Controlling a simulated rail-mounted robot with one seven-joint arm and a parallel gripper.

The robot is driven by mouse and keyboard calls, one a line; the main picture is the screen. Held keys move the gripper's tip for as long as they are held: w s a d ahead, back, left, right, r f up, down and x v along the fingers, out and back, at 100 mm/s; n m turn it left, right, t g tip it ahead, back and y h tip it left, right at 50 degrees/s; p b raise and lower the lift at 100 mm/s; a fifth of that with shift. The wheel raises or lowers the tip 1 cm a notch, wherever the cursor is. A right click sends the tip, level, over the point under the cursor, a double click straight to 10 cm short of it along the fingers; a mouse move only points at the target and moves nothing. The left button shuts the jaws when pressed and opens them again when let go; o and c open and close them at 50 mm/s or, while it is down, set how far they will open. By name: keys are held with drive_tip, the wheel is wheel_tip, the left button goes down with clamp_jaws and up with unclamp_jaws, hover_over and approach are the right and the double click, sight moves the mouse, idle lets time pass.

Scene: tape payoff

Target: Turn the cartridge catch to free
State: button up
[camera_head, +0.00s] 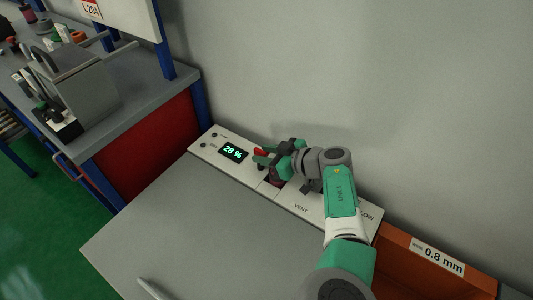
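My gripper (264,155) is at the white panel (208,151) along the back of the grey bench, just right of the lit display. Its green fingertips point left. A small red part (261,152), possibly the catch, shows right at the fingertips. I cannot tell whether the fingers touch it or are closed on it. A dark reddish block (274,180), perhaps the cartridge, shows just below the gripper and is partly covered by it. The catch's position marks are hidden or too small to read.
A display (233,152) reads 28 %. "VENT" is printed on the panel right of the gripper. An orange bin (400,250) labelled 0.8 mm stands at the right. A pale pen-like thing (153,289) lies on the mostly clear bench top (200,240). The wall is close behind.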

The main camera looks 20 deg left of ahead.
drive_tip(key=shift+d+r+p, duration=0.25)
drive_tip(key=shift+r+p, duration=0.05)
drive_tip(key=shift+p, duration=0.05)
drive_tip(key=p+v, duration=0.4)
drive_tip(key=v, duration=0.2)
drive_tip(key=shift+d+r, duration=0.1)
drive_tip(key=shift+d, duration=0.05)
drive_tip(key=shift+s+d, duration=0.2)
drive_tip(key=shift+d, duration=0.25)
